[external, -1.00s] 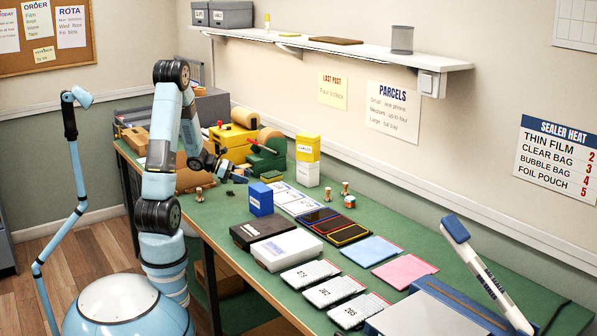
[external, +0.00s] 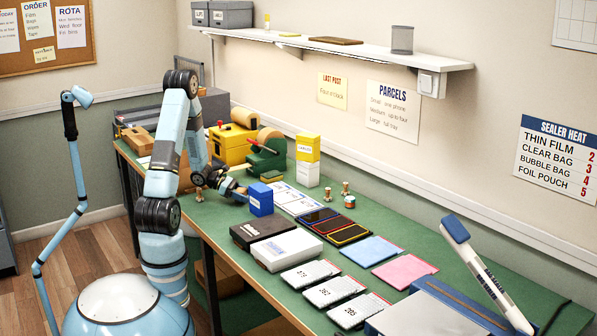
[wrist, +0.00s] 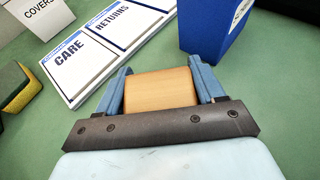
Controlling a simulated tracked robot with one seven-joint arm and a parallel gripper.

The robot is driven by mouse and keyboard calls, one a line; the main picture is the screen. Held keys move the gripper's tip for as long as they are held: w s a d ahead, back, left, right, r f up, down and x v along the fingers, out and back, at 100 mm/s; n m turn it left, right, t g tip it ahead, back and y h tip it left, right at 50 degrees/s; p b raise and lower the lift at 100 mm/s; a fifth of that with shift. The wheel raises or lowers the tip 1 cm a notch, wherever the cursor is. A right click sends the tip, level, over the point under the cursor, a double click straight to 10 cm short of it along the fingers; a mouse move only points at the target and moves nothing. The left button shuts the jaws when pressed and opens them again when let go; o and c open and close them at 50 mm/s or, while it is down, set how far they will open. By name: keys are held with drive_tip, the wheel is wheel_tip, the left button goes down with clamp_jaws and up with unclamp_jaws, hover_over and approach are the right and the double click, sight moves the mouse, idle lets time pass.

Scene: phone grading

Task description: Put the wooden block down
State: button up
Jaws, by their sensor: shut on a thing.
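My gripper (wrist: 160,90) is shut on the wooden block (wrist: 160,88), a plain light-brown block held between the two blue fingers in the wrist view. In the external view my gripper (external: 238,191) is low over the green bench, just left of the blue box (external: 261,198). The block is hard to make out there. Whether it touches the bench cannot be told.
The blue box (wrist: 215,30) stands close ahead on the right in the wrist view. Cards marked CARE and RETURNS (wrist: 76,62) lie ahead on the left. A green and yellow sponge-like block (wrist: 16,88) is at far left. Green bench top (wrist: 45,135) is bare nearby.

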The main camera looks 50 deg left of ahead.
drive_tip(key=shift+f, duration=0.7)
drive_tip(key=shift+f, duration=0.15)
drive_tip(key=o, duration=1)
drive_tip(key=shift+o, duration=0.2)
